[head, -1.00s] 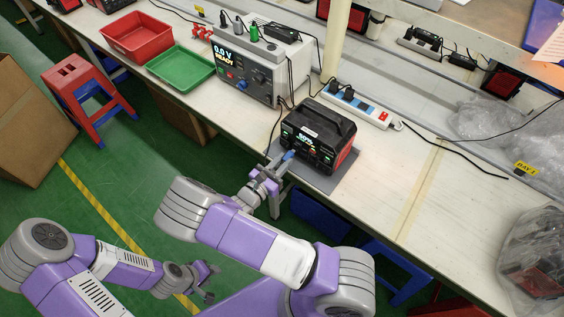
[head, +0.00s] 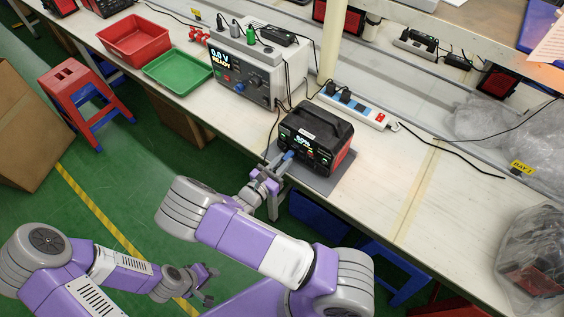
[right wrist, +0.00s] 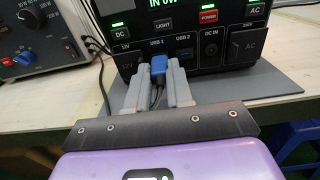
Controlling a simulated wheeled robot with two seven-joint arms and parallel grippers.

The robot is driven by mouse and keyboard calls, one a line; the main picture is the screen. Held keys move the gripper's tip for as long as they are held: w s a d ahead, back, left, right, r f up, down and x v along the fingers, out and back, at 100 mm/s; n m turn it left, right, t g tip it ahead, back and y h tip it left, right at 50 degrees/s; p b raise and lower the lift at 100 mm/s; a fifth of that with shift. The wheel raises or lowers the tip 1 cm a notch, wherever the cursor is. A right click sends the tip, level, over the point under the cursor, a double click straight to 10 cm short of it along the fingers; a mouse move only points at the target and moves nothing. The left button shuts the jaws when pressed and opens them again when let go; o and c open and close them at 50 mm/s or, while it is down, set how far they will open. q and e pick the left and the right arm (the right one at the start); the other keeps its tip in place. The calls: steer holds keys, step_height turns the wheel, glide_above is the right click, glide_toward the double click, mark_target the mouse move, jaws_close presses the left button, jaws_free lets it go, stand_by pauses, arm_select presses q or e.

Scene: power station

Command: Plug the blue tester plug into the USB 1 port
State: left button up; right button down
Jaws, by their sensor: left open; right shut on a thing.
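The blue tester plug (right wrist: 158,66) is between the two grey fingers of my right gripper (right wrist: 157,76), just below the USB 1 label, with a dark cable trailing back toward me. The plug covers the USB 1 port, so I cannot tell how far in it is. The USB 2 port (right wrist: 184,56) is visible to its right. In the head view the black power station (head: 314,138) stands on a grey mat, and my right gripper (head: 280,161) holds the blue plug (head: 288,154) at its front. My left gripper (head: 209,284) is open and empty, low over the floor.
A grey test unit (head: 245,75) with cables stands left of the power station. A white power strip (head: 358,110) lies behind it. A green tray (head: 178,70) and red tray (head: 135,38) are farther left.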

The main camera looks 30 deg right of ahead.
steer(key=shift+d, duration=0.2)
steer(key=c, duration=0.9)
jaws_free()
steer(key=p+v, duration=0.1)
steer(key=v, duration=0.6)
steer(key=shift+a, duration=0.25)
